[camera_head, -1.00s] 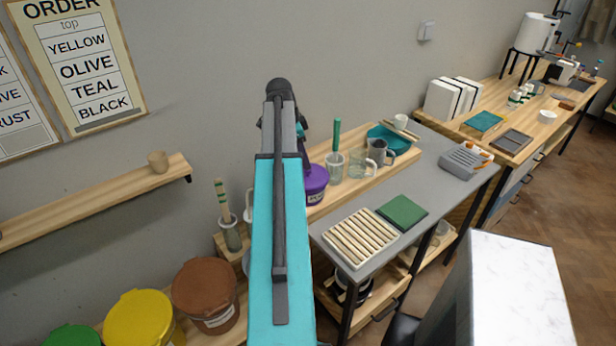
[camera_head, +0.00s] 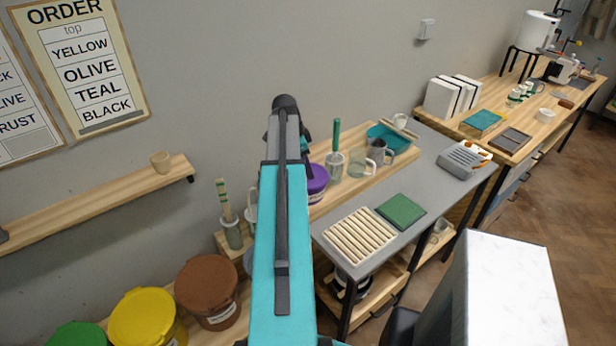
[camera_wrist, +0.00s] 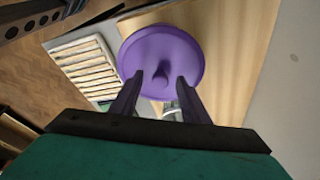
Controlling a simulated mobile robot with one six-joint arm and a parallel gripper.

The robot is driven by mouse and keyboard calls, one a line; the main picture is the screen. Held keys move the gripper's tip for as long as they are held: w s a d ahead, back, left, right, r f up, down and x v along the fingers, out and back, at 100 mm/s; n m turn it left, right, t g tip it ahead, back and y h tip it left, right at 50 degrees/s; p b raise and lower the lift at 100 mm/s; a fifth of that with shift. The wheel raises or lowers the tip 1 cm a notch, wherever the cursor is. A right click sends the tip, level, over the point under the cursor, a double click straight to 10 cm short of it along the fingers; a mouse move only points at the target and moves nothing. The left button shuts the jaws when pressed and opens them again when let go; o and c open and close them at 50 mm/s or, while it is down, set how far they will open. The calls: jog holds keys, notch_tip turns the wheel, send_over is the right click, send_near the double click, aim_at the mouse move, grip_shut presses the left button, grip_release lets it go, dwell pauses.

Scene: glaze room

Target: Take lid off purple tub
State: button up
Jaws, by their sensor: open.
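The purple tub (camera_head: 317,187) stands on the wooden riser at the left end of the grey table, partly hidden behind my arm in the head view. The lid appears to be on the tub.
A slatted wooden rack (camera_head: 359,237) and a green square (camera_head: 401,211) lie on the grey table (camera_head: 335,253). Brown (camera_head: 206,284) and yellow (camera_head: 143,318) tubs stand lower left.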

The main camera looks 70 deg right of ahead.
jog(key=shift+c, duration=0.3)
grip_shut()
jog(key=shift+r, duration=0.15)
jog(key=shift+r+b, duration=1.15)
jog(key=shift+r, duration=0.45)
jog(key=w+a+r+b, duration=0.1)
jog(key=a+b, duration=0.4)
jog(key=a, duration=1.1)
jog(key=shift+r, duration=0.25)
jog(key=shift+w+d, duration=0.1)
